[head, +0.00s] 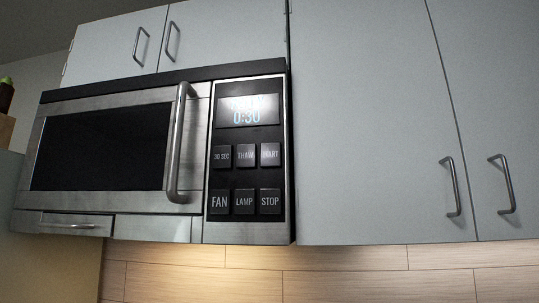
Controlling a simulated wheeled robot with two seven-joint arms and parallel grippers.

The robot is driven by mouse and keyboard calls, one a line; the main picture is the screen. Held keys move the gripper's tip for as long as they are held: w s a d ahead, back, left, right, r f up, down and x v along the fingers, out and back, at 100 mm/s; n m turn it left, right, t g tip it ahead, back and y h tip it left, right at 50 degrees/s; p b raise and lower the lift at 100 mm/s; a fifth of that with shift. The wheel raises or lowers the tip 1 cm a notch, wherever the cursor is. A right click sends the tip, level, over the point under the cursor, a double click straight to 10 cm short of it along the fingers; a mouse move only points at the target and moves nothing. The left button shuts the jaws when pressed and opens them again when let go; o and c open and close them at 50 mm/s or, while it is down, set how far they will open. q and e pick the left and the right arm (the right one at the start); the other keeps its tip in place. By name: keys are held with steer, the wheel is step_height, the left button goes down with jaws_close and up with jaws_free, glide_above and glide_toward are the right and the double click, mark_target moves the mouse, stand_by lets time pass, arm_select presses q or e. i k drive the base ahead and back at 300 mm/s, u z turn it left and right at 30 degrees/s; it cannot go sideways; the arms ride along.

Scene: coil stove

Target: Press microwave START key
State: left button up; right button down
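The microwave (110,212) is mounted under wall cabinets at the left of the head view, with its dark-windowed door closed. Its control panel (232,136) is on the right side of its front. The START key (270,155) is the right one in the upper row of keys, and glare partly washes out its label. The display (248,112) reads 0:30, with blurred text above it. Neither of my grippers shows in the head view.
The 30 SEC key (221,156) and THAW key (245,156) are left of START. FAN (219,202), LAMP (244,202) and STOP (270,201) are below. The door handle (178,145) stands out left of the panel. Closed cabinets (370,120) are to the right.

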mark_target(271, 153)
steer(key=z, duration=2.55)
steer(key=k, duration=1.1)
steer(key=u, duration=1.9)
steer(key=i, duration=0.5)
steer(key=u, duration=0.1)
